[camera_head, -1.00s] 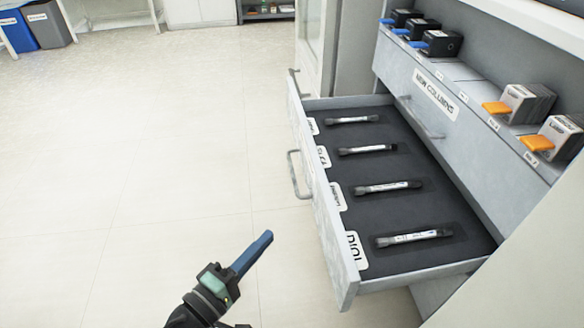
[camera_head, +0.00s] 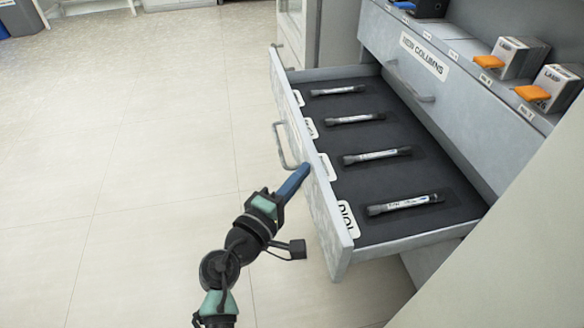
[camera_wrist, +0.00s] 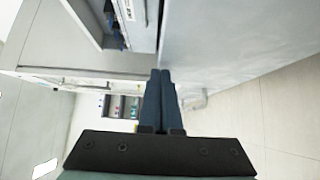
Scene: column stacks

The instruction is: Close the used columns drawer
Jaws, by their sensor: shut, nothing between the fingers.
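The open drawer (camera_head: 333,258) sticks out of the grey cabinet in the head view. It holds several dark columns with white labels, such as the nearest column (camera_head: 405,204), each in its own recess on a dark liner. The drawer's bar handle (camera_head: 284,147) is on its front face. My gripper (camera_head: 305,168) is shut and empty, with its blue fingertips at the drawer's front face, just right of the handle. Whether they touch the face I cannot tell. In the wrist view the shut fingers (camera_wrist: 160,85) point at the drawer front (camera_wrist: 230,55).
Boxes with orange tabs (camera_head: 532,92) stand on the ledge above. The floor (camera_head: 130,150) left of the drawer is clear.

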